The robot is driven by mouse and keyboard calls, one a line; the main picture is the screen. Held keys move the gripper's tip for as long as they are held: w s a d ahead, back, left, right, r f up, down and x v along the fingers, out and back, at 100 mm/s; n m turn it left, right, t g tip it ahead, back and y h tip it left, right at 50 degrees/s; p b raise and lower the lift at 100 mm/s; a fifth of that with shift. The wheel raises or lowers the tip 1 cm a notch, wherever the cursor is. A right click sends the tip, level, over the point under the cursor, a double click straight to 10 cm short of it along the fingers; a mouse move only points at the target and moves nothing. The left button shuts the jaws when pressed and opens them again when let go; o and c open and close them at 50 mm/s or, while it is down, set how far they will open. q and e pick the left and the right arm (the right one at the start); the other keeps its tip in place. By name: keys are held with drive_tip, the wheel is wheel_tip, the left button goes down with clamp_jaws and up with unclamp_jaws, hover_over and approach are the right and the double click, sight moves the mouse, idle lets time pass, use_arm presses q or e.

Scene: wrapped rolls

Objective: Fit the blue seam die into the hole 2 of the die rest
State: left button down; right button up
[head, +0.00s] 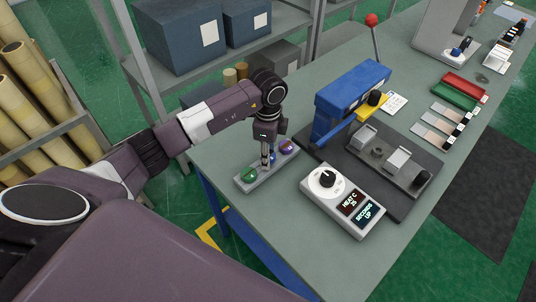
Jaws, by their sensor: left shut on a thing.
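The die rest (265,168) is a pale grey bar near the left edge of the workbench. A green die (249,174) sits at its near left end and a purple die (288,147) at its far right end. My left gripper (267,160) points down over the middle of the rest, between these two dies. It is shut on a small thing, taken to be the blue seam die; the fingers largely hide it. I cannot tell whether that die is above hole 2 or in it. My right gripper is not in view.
A control box with a white dial (328,179) and a blue press (350,95) on a dark base stand close to the right. Red and green bars (459,90) lie farther right. A shelf with dark blue boxes (180,37) stands behind my left arm.

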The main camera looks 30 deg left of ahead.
use_arm(q)
drive_tip(key=shift+f, duration=0.3)
drive_tip(key=c, duration=1.3)
unclamp_jaws()
wheel_tip(320, 180, up, 12)
